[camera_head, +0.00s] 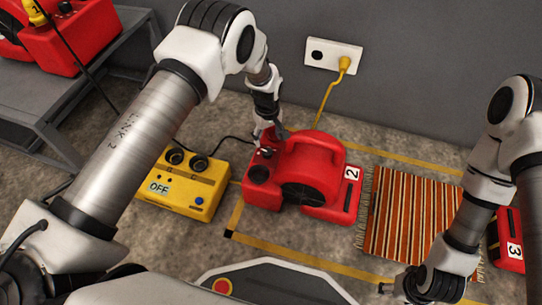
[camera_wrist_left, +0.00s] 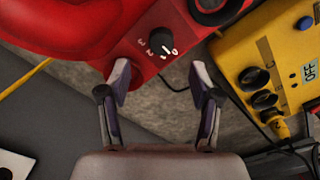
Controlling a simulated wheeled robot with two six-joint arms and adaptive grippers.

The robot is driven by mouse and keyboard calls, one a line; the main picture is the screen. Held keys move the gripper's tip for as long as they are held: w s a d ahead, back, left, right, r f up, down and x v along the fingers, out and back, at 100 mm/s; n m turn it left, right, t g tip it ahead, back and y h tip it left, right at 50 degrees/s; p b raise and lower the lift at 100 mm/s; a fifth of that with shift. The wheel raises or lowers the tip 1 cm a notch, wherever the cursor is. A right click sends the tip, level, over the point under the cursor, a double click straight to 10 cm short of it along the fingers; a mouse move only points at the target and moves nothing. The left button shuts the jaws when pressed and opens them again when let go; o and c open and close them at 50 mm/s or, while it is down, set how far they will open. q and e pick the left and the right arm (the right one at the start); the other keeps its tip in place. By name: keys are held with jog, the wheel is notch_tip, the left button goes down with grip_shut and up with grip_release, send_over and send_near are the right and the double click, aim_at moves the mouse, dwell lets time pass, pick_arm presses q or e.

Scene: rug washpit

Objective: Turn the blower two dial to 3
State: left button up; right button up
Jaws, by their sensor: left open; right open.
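My left gripper (camera_head: 270,138) is above that end of the blower. In the left wrist view its two fingers (camera_wrist_left: 158,80) are apart and empty, with the dial beyond the gap, not between the fingertips. My right gripper (camera_head: 396,291) is open, low at the right, far from the blower.
A yellow box (camera_head: 185,190) reading OFF stands left of the blower. A yellow cord runs to the wall socket (camera_head: 333,56). A striped rug (camera_head: 410,215) lies right, with blower three (camera_head: 510,240) beyond. Blower one (camera_head: 75,40) is on a grey bench.

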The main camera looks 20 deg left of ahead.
aim_at(267, 151)
pick_arm(q)
notch_tip(267, 151, down, 8)
jog(key=b, duration=0.3)
jog(key=shift+a+r+b, duration=0.1)
jog(key=shift+r+b, duration=0.05)
jog(key=shift+b, duration=0.2)
jog(key=c, duration=1.2)
